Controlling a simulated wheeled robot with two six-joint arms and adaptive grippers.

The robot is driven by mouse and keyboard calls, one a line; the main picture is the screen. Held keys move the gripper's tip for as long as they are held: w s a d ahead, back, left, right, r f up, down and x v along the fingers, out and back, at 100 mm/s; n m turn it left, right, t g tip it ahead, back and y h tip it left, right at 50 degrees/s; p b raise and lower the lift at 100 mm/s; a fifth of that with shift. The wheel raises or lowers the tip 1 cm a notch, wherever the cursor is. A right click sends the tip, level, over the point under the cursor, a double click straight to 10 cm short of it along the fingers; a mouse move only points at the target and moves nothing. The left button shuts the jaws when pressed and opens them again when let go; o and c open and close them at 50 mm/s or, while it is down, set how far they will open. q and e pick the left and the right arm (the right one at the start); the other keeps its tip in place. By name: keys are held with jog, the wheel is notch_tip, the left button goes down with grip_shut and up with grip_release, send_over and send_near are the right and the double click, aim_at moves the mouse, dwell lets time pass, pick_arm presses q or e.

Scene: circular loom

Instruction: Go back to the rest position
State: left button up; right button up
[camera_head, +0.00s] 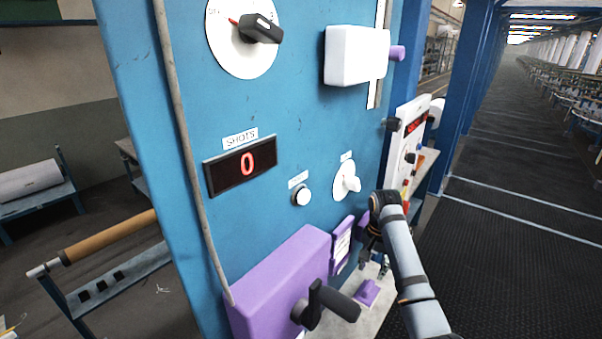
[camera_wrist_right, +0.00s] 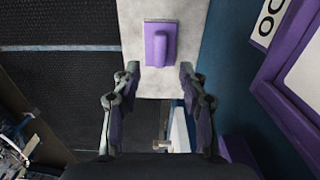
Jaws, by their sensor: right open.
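My right arm comes in from the lower right in the head view. Its gripper (camera_head: 376,265) hangs beside the blue machine panel (camera_head: 300,120), low and partly hidden behind my wrist. In the right wrist view the gripper (camera_wrist_right: 157,82) has its two fingers spread apart with nothing between them. A purple block with a raised handle (camera_wrist_right: 160,44) sits on a pale shelf (camera_wrist_right: 143,84) beyond the fingertips, apart from them. The same purple block (camera_head: 368,292) shows below the gripper in the head view. My left gripper is not in view.
The panel carries a SHOTS display (camera_head: 241,165) reading 0, a white knob (camera_head: 346,181), a round button (camera_head: 302,195) and a purple box (camera_head: 275,285) with a black handle (camera_head: 325,303) sticking out. A purple-framed card (camera_head: 342,245) is close to my gripper. Dark floor (camera_head: 510,250) is clear at right.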

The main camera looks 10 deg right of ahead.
jog(key=s+f, duration=0.1)
jog(key=f, duration=0.1)
jog(key=s+f+n, duration=0.1)
jog(key=s+f, duration=0.1)
jog(key=s+f+n, duration=0.1)
jog(key=s+f, duration=0.1)
jog(key=shift+a, duration=0.4)
jog(key=s+a+f+n+t, duration=0.15)
jog(key=s+n, duration=0.25)
jog(key=s, duration=0.7)
jog(key=s+a+f+n+t, duration=0.15)
jog(key=s+n, duration=0.25)
jog(key=s, duration=0.7)
notch_tip(320, 180, down, 30)
jog(key=s+d+b, duration=0.2)
jog(key=b, duration=0.5)
pick_arm(q)
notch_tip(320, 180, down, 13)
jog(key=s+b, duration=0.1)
jog(key=b, duration=0.5)
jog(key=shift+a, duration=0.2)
pick_arm(e)
jog(key=s+f+g, duration=0.1)
jog(key=s+f, duration=0.8)
jog(key=f, duration=0.3)
jog(key=s+d+f+g, duration=0.1)
jog(key=s+f, duration=0.9)
jog(key=f, duration=0.2)
jog(key=shift+f+h, duration=0.3)
